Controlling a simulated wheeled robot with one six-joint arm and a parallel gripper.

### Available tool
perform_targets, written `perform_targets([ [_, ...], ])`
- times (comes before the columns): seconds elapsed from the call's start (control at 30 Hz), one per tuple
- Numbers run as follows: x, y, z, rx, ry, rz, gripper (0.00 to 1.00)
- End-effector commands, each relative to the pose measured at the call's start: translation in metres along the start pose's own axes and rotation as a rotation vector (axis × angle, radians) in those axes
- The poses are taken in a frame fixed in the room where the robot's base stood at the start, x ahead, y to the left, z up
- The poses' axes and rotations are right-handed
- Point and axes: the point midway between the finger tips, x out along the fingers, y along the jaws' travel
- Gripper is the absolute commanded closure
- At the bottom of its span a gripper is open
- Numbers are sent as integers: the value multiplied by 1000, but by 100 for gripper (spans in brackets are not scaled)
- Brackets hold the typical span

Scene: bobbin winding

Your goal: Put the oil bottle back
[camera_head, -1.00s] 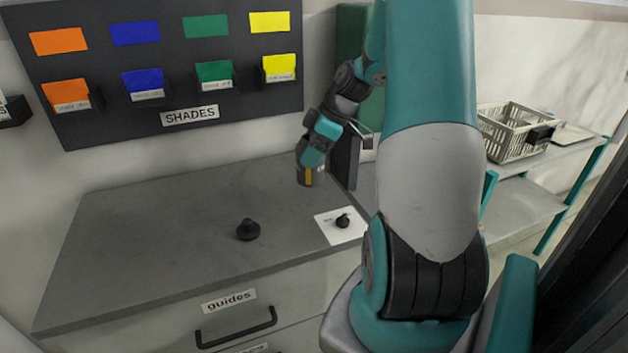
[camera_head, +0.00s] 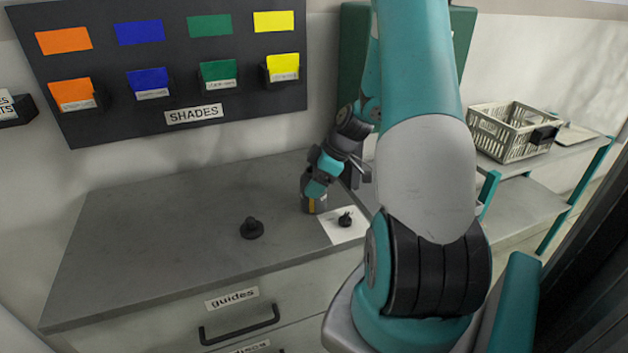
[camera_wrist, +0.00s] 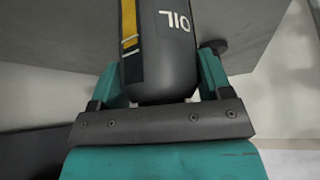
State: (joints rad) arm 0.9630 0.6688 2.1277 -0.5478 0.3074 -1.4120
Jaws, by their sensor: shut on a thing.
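The oil bottle (camera_wrist: 160,60) is dark grey with a yellow stripe and the word OIL. It fills the middle of the wrist view, between the two teal fingers of my gripper (camera_wrist: 160,85), which is shut on it. In the head view my gripper (camera_head: 314,192) points down over the right back part of the grey counter. The lower part of the bottle (camera_head: 313,206) shows below the fingers, at or very close to the counter top. I cannot tell whether it touches.
A white card (camera_head: 343,228) with a small black knobbed part (camera_head: 345,219) lies just right of the bottle. Another black knobbed part (camera_head: 251,228) stands on the counter (camera_head: 150,240) to the left. A shades board (camera_head: 165,70) hangs behind. The counter's left side is clear.

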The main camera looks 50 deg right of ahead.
Motion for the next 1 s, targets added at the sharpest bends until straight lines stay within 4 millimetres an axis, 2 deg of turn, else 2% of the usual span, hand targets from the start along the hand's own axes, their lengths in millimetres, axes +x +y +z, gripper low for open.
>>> perform_targets([
  [0.03, 2, 0, 1, 0, 0, 0, 26],
  [0.13, 1, 0, 0, 0, 0, 0, 3],
  [0.4, 0, 0, 0, 0, 0, 0, 3],
  [0.53, -7, 1, -1, 0, 0, 2, 3],
  [0.67, -29, 1, 0, -1, 0, 7, 3],
  [1.0, -101, 1, 0, 0, -1, 5, 3],
])
